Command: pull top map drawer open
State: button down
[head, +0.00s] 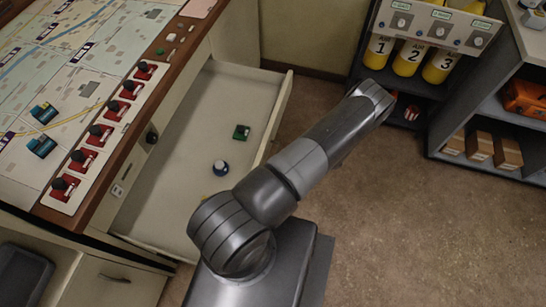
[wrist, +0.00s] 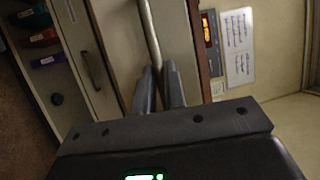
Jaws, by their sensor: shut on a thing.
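The top map drawer (head: 180,130) is pulled well out from under the map table (head: 95,85), and its pale inside shows in the head view. In the wrist view a long pale bar handle (wrist: 149,28) runs down between the fingertips of my gripper (wrist: 159,72). My gripper is shut on this handle; the exact contact is dark. The head view shows my arm reaching past the drawer's right side, with my gripper hidden there.
A lower drawer (head: 110,285) is at bottom left. Shelves with yellow cylinders (head: 407,60) and cardboard boxes (head: 480,146) stand at the right. The floor (head: 420,220) between is clear.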

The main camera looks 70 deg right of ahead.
jog(key=shift+s, duration=0.1)
jog(key=c, duration=1.5)
grip_release()
jog(key=v, duration=1)
jog(key=shift+s+d, duration=0.2)
jog(key=shift+s, duration=0.15)
jog(key=shift+f, duration=0.1)
